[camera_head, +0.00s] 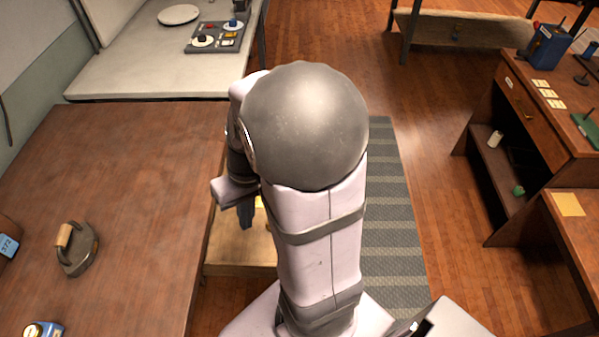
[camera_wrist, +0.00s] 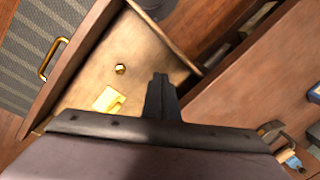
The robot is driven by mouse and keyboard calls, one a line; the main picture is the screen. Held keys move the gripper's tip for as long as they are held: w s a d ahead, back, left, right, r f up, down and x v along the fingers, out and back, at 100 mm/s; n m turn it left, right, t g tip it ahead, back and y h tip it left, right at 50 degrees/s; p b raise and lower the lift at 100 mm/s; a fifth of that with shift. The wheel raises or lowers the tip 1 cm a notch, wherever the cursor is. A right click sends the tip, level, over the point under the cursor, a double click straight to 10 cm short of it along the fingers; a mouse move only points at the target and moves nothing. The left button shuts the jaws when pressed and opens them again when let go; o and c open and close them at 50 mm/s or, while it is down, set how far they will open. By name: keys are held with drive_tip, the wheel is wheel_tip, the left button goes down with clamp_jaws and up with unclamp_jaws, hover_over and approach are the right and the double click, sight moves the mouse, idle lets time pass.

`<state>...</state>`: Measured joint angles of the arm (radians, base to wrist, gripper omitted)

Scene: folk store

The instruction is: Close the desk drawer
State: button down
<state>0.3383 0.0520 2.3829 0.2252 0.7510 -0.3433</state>
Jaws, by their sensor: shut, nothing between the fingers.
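The desk (camera_head: 120,180) fills the left of the head view, with a brown wooden top. Its drawer (camera_head: 238,250) stands pulled out from the desk's right side, showing a pale wooden floor; my arm hides part of it. In the wrist view the drawer (camera_wrist: 105,60) shows its dark front panel and a brass handle (camera_wrist: 52,58) on the outer face. A small brass piece (camera_wrist: 120,69) and a yellow card (camera_wrist: 108,100) lie inside. My gripper (camera_wrist: 160,80) is shut and empty, over the drawer's inside, between front panel and desk edge. It also shows in the head view (camera_head: 246,222). I cannot tell its height.
An iron (camera_head: 77,250) and a blue block (camera_head: 8,246) sit on the desk top. A pale table (camera_head: 130,75) with a plate stands behind. A striped rug (camera_head: 392,220) lies on the floor to the right. Another wooden desk (camera_head: 560,125) stands at far right.

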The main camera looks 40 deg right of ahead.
drive_tip(key=w+d+f+m+t+y+b, duration=0.1)
drive_tip(key=w+d+f+m+t, duration=0.15)
drive_tip(key=d, duration=0.85)
drive_tip(key=s+d+f+m+t+h+b, duration=0.1)
drive_tip(key=s+d+f+m+t, duration=0.15)
drive_tip(key=d, duration=0.95)
drive_tip(key=s+d+f+m+t+h+b, duration=0.1)
drive_tip(key=s+d+f+t, duration=0.15)
drive_tip(key=d, duration=0.85)
drive_tip(key=w+a+f+b, duration=0.1)
drive_tip(key=w+a+f, duration=0.2)
drive_tip(key=w+f, duration=0.4)
drive_tip(key=shift+w+a+f+b, duration=0.15)
drive_tip(key=shift+w+b, duration=0.25)
drive_tip(key=shift+w, duration=0.15)
